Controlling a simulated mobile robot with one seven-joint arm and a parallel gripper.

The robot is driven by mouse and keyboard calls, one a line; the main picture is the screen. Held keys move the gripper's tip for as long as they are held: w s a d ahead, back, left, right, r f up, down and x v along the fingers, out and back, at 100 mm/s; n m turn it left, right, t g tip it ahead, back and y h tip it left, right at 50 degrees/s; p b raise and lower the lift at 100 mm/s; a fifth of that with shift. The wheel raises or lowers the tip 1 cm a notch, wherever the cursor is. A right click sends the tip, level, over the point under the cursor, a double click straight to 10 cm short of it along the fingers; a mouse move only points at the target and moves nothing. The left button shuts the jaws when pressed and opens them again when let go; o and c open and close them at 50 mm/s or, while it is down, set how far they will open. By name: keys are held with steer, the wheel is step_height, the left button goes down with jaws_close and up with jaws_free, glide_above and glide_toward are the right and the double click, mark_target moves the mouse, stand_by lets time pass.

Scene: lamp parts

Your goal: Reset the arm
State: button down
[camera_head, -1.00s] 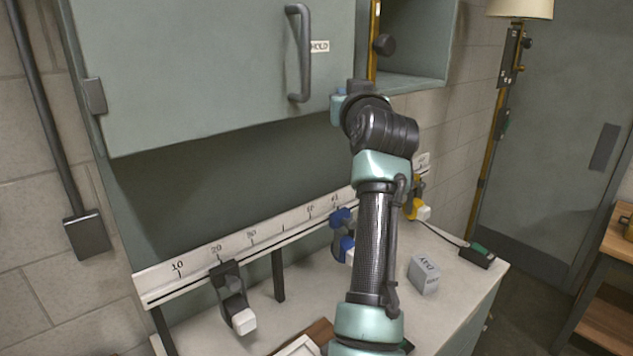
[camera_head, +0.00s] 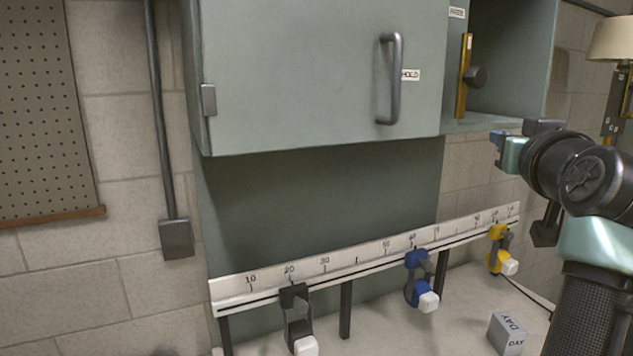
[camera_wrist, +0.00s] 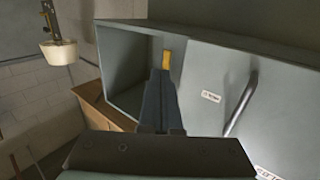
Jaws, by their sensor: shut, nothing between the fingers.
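My gripper (camera_wrist: 160,78) is shut and empty. In the wrist view its two dark fingers lie together, pointing up toward the open cabinet compartment. In the head view my arm rises at the right edge, with its wrist bent left in front of the wall below the compartment.
A grey-green cabinet (camera_head: 290,75) has a shut door with a bar handle (camera_head: 390,80). Its open compartment (camera_head: 520,75) holds a brass bar (camera_head: 463,75) and dark knob. Below, a marked rail (camera_head: 340,262) carries black (camera_head: 294,310), blue (camera_head: 418,275) and yellow (camera_head: 497,245) clamps. A grey DAY block (camera_head: 507,332) sits on the bench. A lamp (camera_head: 610,38) stands right.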

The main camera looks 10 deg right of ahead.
steer(key=s+a+r+n+t+y+b, duration=0.1)
steer(key=s+a+r+t, duration=0.15)
steer(key=a, duration=0.85)
steer(key=s+a+r+n+t+y, duration=0.1)
steer(key=a+r+t, duration=0.15)
steer(key=a, duration=0.75)
steer(key=s+a+r+n+t+y, duration=0.2)
steer(key=s+a+r+t+y, duration=0.1)
steer(key=s+a, duration=1.1)
steer(key=a+t+y, duration=0.1)
steer(key=t, duration=0.1)
steer(key=shift+a+t+y+b, duration=0.3)
steer(key=shift+t+y+b, duration=0.05)
steer(key=shift+t+y, duration=0.05)
steer(key=c, duration=1.5)
jaws_free()
steer(key=shift+c, duration=0.2)
